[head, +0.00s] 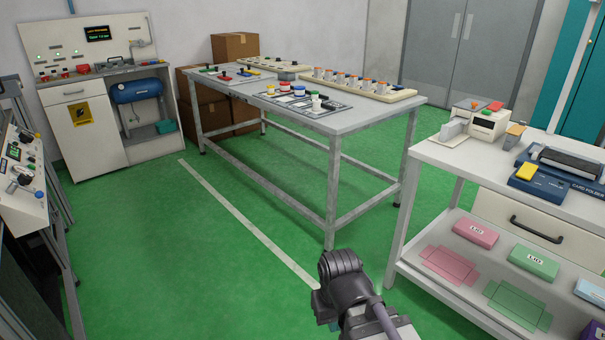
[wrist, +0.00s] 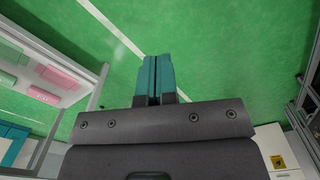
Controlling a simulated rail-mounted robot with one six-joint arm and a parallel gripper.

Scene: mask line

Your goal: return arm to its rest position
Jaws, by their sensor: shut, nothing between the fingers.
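In the wrist view my gripper (wrist: 154,75) has its two teal fingers side by side with only a thin line between them; it is shut and empty. Behind the fingers is green floor with a white line. In the head view my dark arm (head: 345,285) shows at the bottom centre, over the floor in front of the metal table.
A metal table (head: 345,128) with trays of small parts stands at the back centre. A white shelf unit (head: 440,157) with coloured boxes is at right. A control console (head: 22,190) is at left, and a white workbench (head: 110,145) at back left. Green floor between them is clear.

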